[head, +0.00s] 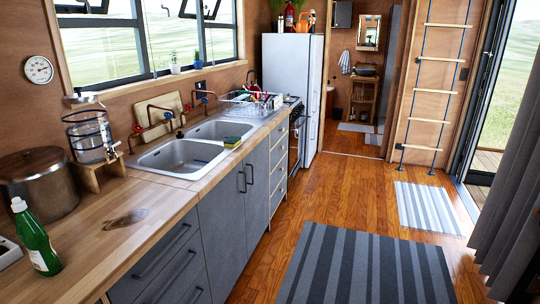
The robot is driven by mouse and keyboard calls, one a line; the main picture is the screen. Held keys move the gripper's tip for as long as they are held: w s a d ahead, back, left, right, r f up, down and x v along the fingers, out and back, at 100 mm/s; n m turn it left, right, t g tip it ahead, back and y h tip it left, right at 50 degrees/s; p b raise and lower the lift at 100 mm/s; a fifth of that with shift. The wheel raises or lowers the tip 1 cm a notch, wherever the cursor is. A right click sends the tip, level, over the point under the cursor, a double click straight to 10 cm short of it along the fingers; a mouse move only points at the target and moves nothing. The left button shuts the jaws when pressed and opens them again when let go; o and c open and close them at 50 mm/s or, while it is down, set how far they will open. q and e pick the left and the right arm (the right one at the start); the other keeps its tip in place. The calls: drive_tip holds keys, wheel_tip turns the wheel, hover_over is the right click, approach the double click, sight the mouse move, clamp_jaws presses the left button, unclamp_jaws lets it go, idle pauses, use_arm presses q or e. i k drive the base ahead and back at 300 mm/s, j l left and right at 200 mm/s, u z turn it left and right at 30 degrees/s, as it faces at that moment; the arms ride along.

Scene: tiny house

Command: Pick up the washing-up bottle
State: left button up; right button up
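A green bottle with a white cap (35,240) stands on the wooden counter at the lower left, close to the counter's near end. It has a pale label low on its front. It looks like the washing-up bottle, but the label is too small to read. It leans slightly in the picture. Neither of my grippers shows in the head view.
A large metal pot (38,187) stands just behind the bottle, and a glass dispenser on a wooden stand (90,135) is farther back. A double sink (185,155) with a sponge (232,142) follows. The counter right of the bottle is mostly clear. A striped rug (365,265) lies on open floor.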

sight(32, 234)
drive_tip(key=i+l+u, duration=0.3)
drive_tip(key=i+u, duration=0.25)
drive_tip(key=u, duration=0.35)
drive_tip(key=i+l+u, duration=0.1)
drive_tip(key=u, duration=0.3)
drive_tip(key=l+u, duration=0.1)
drive_tip(key=u, duration=0.35)
drive_tip(key=i+l+u, duration=0.1)
drive_tip(key=u, duration=0.35)
